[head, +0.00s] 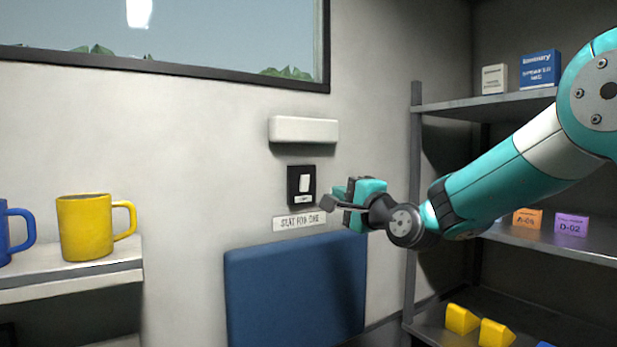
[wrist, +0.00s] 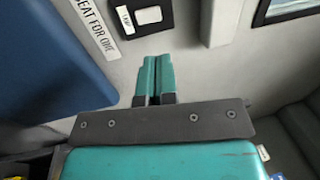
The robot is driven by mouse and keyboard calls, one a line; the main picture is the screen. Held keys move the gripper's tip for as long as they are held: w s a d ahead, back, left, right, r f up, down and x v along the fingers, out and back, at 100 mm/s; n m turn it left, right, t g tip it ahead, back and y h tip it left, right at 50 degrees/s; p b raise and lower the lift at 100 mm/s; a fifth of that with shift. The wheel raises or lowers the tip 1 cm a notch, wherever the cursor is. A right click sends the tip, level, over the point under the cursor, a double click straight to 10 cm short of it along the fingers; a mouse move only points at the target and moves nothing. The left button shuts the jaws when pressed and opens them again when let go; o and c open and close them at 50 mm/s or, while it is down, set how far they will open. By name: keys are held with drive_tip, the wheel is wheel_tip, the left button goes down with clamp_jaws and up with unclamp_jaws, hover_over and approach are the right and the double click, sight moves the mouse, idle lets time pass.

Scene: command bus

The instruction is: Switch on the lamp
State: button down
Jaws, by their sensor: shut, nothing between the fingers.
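The lamp switch (head: 305,184) is a white rocker on a black plate on the wall, with a small label under the rocker. It also shows at the top of the wrist view (wrist: 148,15), where its label reads like "LAMP". A white wall lamp (head: 304,130) sits above the switch; it does not look lit. My gripper (head: 332,200) is just right of the switch plate in the head view, shut and empty. In the wrist view its teal fingers (wrist: 155,76) lie together, pointing towards the wall below the switch. A gap shows between the fingertips and the switch there.
A "SEAT FOR ONE" sign (head: 299,221) is under the switch, above a blue seat back (head: 295,290). A yellow mug (head: 85,228) and a blue mug (head: 14,231) stand on a shelf at left. Metal shelving (head: 490,105) with boxes stands at right, behind my arm.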

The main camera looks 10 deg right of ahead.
sight(304, 176)
drive_tip(key=p+x, duration=0.7)
drive_tip(key=x, duration=0.4)
drive_tip(key=shift+w+r, duration=0.2)
drive_tip(key=shift+p+x, duration=0.3)
drive_tip(key=shift+x, duration=0.45)
drive_tip(key=shift+a+f, duration=0.1)
drive_tip(key=shift+f, duration=0.1)
